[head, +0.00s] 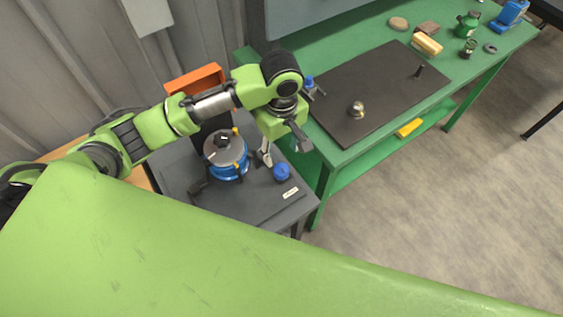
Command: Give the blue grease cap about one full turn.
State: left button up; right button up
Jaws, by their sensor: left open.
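The blue grease cap (282,172) is a small round blue knob on the right part of a dark grey stand (240,208). A rotor unit (226,154) with a grey disc top and a blue base stands to its left on the same stand. My left gripper (285,151) comes in from above, with its fingers spread. It appears in the picture just above the cap, apart from it and empty. The exact height gap cannot be told. My right gripper is out of view.
A green workbench (350,152) with a dark mat (378,100) adjoins at the right. A small metal part (356,109) and a short peg (419,71) are on the mat. An orange bin (196,80) is behind my left arm. Grey wall panels stand at the back left.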

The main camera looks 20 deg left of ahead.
aim_at(281, 168)
pick_arm(q)
notch_tip(281, 168, down, 4)
jog(key=shift+a+p, duration=0.15)
jog(key=shift+p, duration=0.25)
jog(key=shift+w+f, duration=0.15)
jog(key=shift+f, duration=0.4)
jog(key=shift+w+f, duration=0.15)
jog(key=shift+f, duration=0.35)
notch_tip(281, 168, down, 4)
jog(key=shift+w+r+p, duration=0.1)
jog(key=shift+r+p, duration=0.15)
jog(key=shift+p, duration=0.25)
jog(key=shift+f, duration=0.4)
jog(key=c, duration=1.1)
jog(key=shift+m, duration=0.3)
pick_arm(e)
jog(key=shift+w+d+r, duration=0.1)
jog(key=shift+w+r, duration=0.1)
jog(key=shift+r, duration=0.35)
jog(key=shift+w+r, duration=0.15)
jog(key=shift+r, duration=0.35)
